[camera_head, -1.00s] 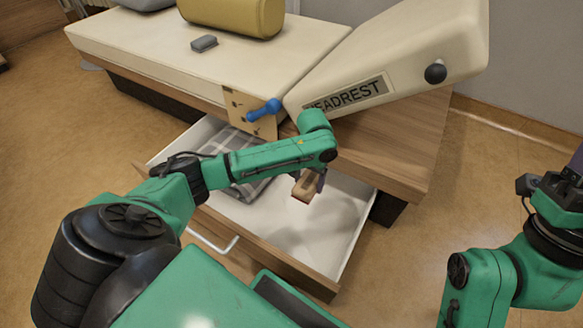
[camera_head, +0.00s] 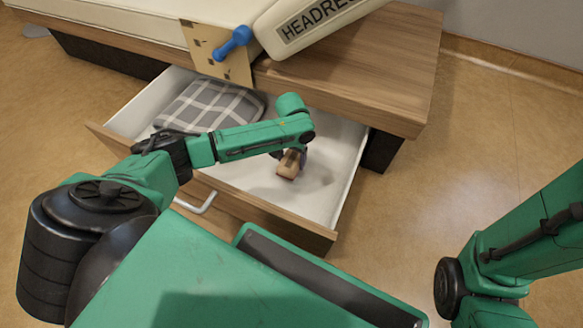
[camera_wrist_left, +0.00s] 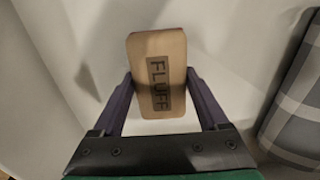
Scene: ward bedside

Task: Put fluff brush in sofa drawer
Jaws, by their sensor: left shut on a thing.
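The fluff brush (camera_head: 288,168) is a small tan wooden block, labelled FLUFF in the left wrist view (camera_wrist_left: 158,72). My left gripper (camera_head: 291,157) is shut on it, with a dark finger on each side in the left wrist view (camera_wrist_left: 158,88). The sofa drawer (camera_head: 338,196) is pulled open, with white inner walls and a wooden front. The brush is over the right part of the drawer, low above or at its white floor; I cannot tell if it touches. My right arm shows at the lower right, but its gripper is out of frame.
A folded plaid cloth (camera_head: 210,106) lies in the drawer's left part and also shows in the left wrist view (camera_wrist_left: 295,120). The drawer floor around the brush is clear.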

